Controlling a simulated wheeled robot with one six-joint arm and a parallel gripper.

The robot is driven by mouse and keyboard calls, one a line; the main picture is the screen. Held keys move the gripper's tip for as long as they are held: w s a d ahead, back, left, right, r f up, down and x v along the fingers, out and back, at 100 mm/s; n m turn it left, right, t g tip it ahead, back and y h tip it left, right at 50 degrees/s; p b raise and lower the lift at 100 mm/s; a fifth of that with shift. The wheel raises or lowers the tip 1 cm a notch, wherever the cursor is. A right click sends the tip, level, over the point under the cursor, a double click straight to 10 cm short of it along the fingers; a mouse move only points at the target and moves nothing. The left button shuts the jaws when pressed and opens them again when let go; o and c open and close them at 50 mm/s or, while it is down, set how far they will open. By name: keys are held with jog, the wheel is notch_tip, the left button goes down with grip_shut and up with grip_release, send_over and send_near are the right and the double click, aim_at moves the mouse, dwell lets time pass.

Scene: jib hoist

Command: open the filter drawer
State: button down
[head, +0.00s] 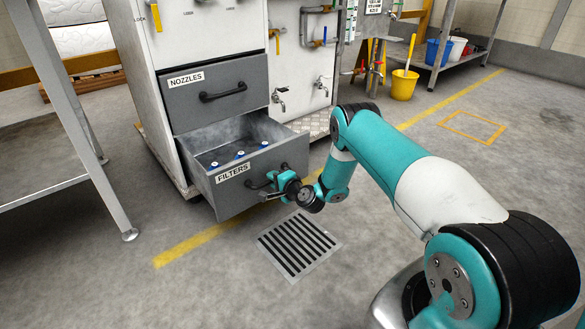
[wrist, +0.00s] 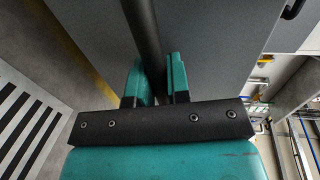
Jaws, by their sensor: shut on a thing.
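The filter drawer (head: 236,193), a grey drawer with a "FILTERS" label, stands pulled well out of the white cabinet. Several small things with blue and white parts (head: 239,155) lie inside it. My gripper (head: 276,181) is at the drawer's front, shut on its dark bar handle. In the wrist view the black handle (wrist: 140,30) runs between the teal fingers of my gripper (wrist: 156,80), with the grey drawer front behind. Part of the handle is hidden by my gripper in the head view.
The nozzles drawer (head: 208,93) above is closed. A floor grate (head: 299,245) lies in front of the drawer. A metal table (head: 50,110) stands at left. A yellow bucket (head: 403,85) stands at the back. The floor to the right is mostly clear.

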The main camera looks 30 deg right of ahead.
jog(key=shift+s+a, duration=0.55)
jog(key=shift+a, duration=0.2)
jog(key=shift+s+d+p, duration=0.35)
jog(key=shift+s+d, duration=0.35)
jog(key=shift+d, duration=0.35)
jog(key=c, duration=1.1)
grip_release()
jog(key=shift+d, duration=0.3)
jog(key=shift+a, duration=0.15)
